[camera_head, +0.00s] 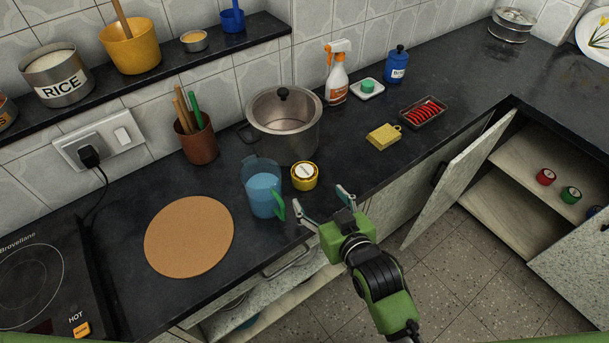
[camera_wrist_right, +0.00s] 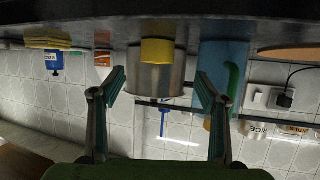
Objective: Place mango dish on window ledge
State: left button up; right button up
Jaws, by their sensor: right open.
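A small round yellow container (camera_head: 304,176) with a pale top stands on the dark counter, in front of the steel pot. It is the mango-coloured thing nearest my gripper, but I cannot tell for sure that it is the mango dish. It also shows in the right wrist view (camera_wrist_right: 157,50), which is upside down. My right gripper (camera_head: 326,198) is open and empty at the counter's front edge, just short of the yellow container and apart from it. Its spread fingers also show in the right wrist view (camera_wrist_right: 158,85). No window ledge can be made out. My left gripper is out of view.
A blue jug (camera_head: 264,188) with a green handle stands close left of the yellow container. The steel pot (camera_head: 284,128) is behind. A sponge (camera_head: 383,137) and a tray of red pieces (camera_head: 423,112) lie right. A cabinet door (camera_head: 460,180) hangs open. A wall shelf (camera_head: 160,78) holds pots.

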aim_at(304, 175)
jog(key=x, duration=0.7)
jog(key=shift+w+f, duration=0.1)
jog(key=shift+w, duration=0.1)
jog(key=shift+p+x, duration=0.45)
jog(key=shift+x, duration=2.2)
jog(key=shift+w+d, duration=0.1)
jog(key=shift+d, duration=0.05)
jog(key=c, duration=1.4)
